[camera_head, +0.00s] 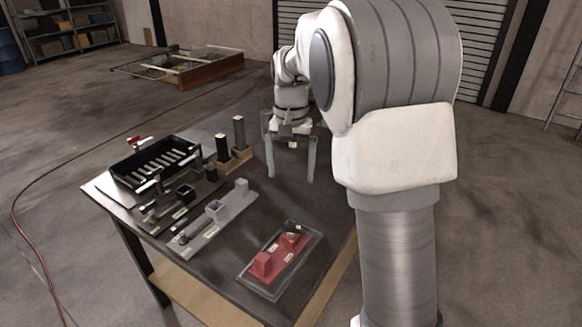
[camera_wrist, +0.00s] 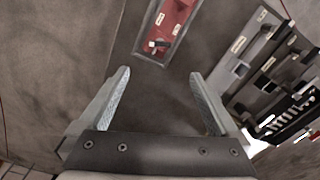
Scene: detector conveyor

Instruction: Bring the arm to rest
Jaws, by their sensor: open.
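My gripper (camera_head: 291,176) hangs above the back right part of the dark table (camera_head: 222,265) in the head view, fingers pointing down. Its two long grey fingers are wide apart with nothing between them. In the wrist view, my gripper (camera_wrist: 160,88) also shows open and empty, with bare table surface beyond the fingertips. My white and grey arm stands at the right of the head view and hides part of the table's right side.
A red tray (camera_head: 265,285) with small parts lies at the table's front. A grey fixture strip (camera_head: 208,233), a black slotted bin (camera_head: 125,172) and upright dark blocks (camera_head: 222,149) stand left of my gripper. A wooden pallet-like frame (camera_head: 205,72) lies on the floor behind.

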